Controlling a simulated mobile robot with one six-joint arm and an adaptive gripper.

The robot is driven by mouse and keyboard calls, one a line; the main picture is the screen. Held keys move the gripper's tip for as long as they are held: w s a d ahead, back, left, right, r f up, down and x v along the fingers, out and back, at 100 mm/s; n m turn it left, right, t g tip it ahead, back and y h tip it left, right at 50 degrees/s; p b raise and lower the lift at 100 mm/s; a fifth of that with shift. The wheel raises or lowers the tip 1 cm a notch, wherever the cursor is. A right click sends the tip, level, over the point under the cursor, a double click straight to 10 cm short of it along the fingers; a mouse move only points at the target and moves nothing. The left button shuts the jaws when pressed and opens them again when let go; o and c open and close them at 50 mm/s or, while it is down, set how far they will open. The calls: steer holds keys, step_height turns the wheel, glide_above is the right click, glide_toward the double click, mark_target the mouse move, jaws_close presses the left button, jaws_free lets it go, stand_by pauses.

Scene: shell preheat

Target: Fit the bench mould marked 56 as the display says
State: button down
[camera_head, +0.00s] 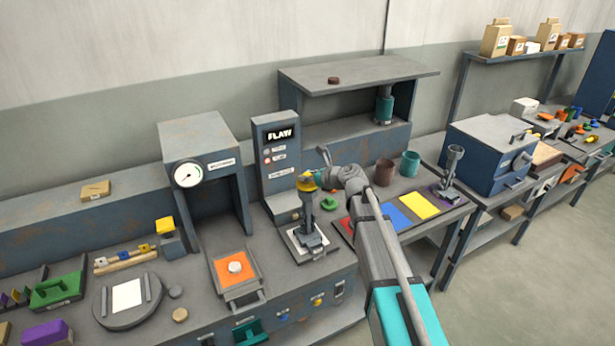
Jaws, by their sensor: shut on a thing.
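The display post (276,160) stands at the centre of the bench, and its dark screen (284,135) seems to read "FLAW". My gripper (312,179) is in front of and right of the post, above a dark upright fixture (309,213) on a pale square plate (295,240). It is shut on a small yellow piece (307,183) at the fixture's top. I cannot tell whether the piece touches the fixture. A similar grey upright fixture (452,163) stands on a purple pad at the right. No marking 56 is legible.
A gauge press (199,141) stands left, with an orange tray (235,267) before it. Blue (394,216) and yellow (419,205) mats, brown (384,172) and teal (409,163) cups lie near my arm. A raised shelf (360,72) is behind; a blue oven-like box (490,152) is right.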

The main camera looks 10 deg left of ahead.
steer(key=shift+f+b, duration=0.6)
stand_by(0.8)
steer(key=c, duration=0.7)
jaws_free()
steer(key=shift+o, duration=0.2)
steer(key=p+v, duration=0.4)
steer(key=v, duration=0.7)
stand_by(0.4)
stand_by(0.5)
